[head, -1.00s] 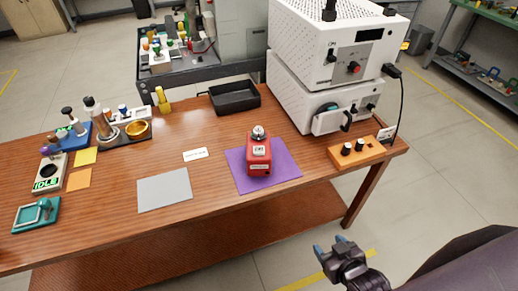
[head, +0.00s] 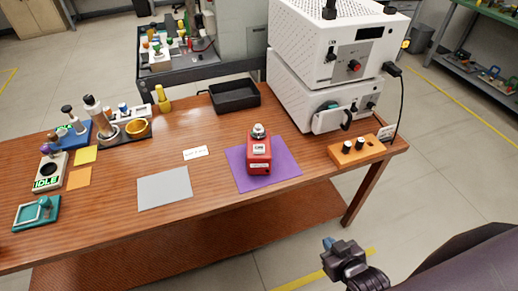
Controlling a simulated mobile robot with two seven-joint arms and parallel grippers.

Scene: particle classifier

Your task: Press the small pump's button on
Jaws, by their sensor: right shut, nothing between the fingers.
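No part in the head view is clearly marked as the small pump, and its button is too small to tell. The white stacked machine (head: 310,95) stands at the table's back right, with dark knobs and a red knob on its front. An orange box (head: 358,151) with two black knobs sits at the table's right end. A red unit (head: 259,157) with a silver top and white labels stands upright on a purple mat (head: 285,175). My right gripper (head: 328,243) is shut and empty, off the table's front right, apart from everything. My left gripper is out of view.
A grey mat (head: 165,188) lies on the wooden table (head: 215,190). A black tray (head: 235,96) stands at the back. Several small tools and an IDLE-marked device (head: 50,170) are at the left. A black cable (head: 400,105) hangs from the machine. Open floor lies in front.

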